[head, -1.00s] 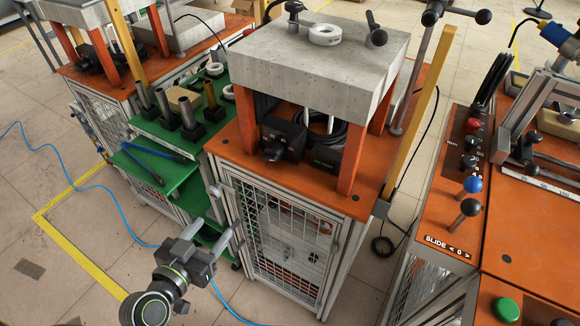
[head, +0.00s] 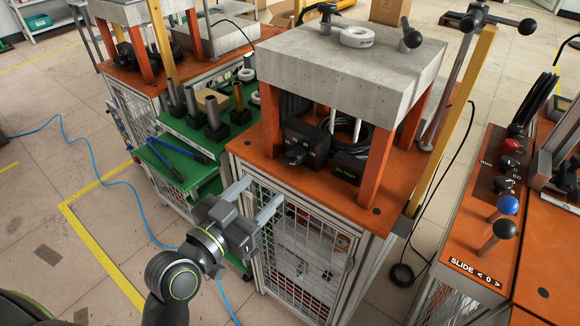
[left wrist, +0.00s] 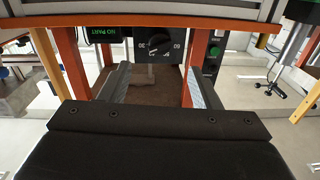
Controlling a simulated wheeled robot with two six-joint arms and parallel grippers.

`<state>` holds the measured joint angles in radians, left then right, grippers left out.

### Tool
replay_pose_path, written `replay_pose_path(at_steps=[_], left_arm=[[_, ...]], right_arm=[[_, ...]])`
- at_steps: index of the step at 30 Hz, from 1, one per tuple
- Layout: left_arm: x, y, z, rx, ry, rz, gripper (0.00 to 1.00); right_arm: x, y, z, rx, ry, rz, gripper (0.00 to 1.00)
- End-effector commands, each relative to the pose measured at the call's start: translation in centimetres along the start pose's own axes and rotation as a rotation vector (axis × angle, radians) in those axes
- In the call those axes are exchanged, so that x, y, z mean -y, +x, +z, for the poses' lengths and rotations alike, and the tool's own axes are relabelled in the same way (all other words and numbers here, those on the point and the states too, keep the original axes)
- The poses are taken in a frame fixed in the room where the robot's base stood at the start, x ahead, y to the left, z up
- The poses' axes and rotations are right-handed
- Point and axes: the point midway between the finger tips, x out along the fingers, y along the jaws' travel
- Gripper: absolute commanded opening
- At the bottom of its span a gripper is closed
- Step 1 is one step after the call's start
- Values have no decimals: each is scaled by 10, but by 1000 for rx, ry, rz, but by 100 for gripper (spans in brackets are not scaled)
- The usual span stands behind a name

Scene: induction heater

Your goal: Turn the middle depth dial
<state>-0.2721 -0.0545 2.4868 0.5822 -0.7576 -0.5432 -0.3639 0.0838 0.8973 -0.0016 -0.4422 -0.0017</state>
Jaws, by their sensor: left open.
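A black control box with a dial (head: 297,157) stands on the orange top of the middle station, under a concrete slab. The left wrist view shows its dial (left wrist: 160,43) with a number scale, beside a green-lettered "NO PART" display (left wrist: 103,32). That display also shows in the head view (head: 346,171). I cannot read a depth label on the dial. My left gripper (head: 255,198) is open and empty, in front of the station's near edge and apart from the dial. In the left wrist view its fingers (left wrist: 158,78) point toward the dial. My right gripper is not in view.
Orange posts (head: 376,170) hold up the concrete slab (head: 345,65) and flank the box. A green shelf (head: 205,135) with dark cylinders stands left. A slide console (head: 480,235) with knobs stands right.

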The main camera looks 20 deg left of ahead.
Motion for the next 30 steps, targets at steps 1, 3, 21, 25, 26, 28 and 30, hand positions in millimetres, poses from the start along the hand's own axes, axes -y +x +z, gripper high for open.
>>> replay_pose_path(at_steps=[1, 3, 21, 25, 26, 28, 30], left_arm=[[0, 12, -3, -1, -4, 0, 57], [0, 26, -4, -2, -5, 1, 57], [0, 107, -1, 1, -1, 0, 57], [0, 108, -1, 1, -1, 0, 57], [0, 108, -1, 1, -1, 0, 57], [0, 108, -1, 1, -1, 0, 57], [0, 108, -1, 1, -1, 0, 53]], right_arm=[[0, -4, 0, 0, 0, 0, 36], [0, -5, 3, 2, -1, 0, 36], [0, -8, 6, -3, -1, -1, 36], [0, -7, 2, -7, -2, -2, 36], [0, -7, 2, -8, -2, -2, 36], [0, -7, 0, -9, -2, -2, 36], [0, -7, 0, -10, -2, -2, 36]])
